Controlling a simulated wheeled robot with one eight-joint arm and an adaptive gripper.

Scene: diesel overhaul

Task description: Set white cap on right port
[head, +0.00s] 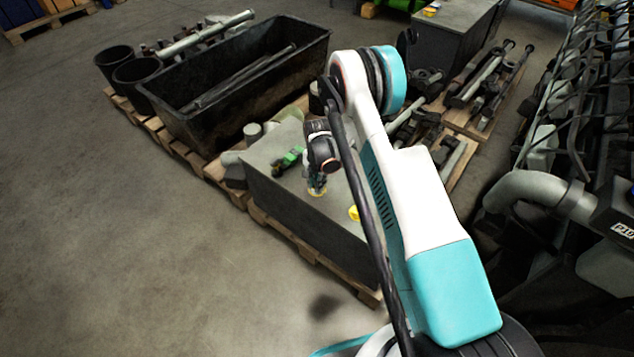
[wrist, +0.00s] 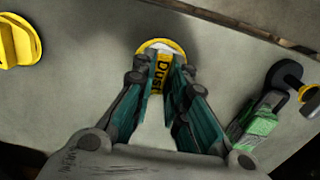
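My gripper (wrist: 164,70) points down at the top of a grey block (head: 290,195). Its fingers are drawn close together on both sides of a narrow yellow part lettered "Dust". This belongs to a round cap (wrist: 149,45) with a white top patch and a yellow rim. In the head view my gripper (head: 317,188) is over the block, with a pale yellow rim at its tips. Whether the cap touches the block is hidden. A yellow cap-like piece (wrist: 18,42) stands at the left of the wrist view. I cannot make out a right port.
A green clamp-like piece (head: 289,158) lies on the block; it also shows in the wrist view (wrist: 257,124), beside a dark part with a yellow ring (wrist: 306,92). A black bin (head: 230,95) stands behind. An engine with a grey pipe (head: 535,190) is at right. The floor at left is clear.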

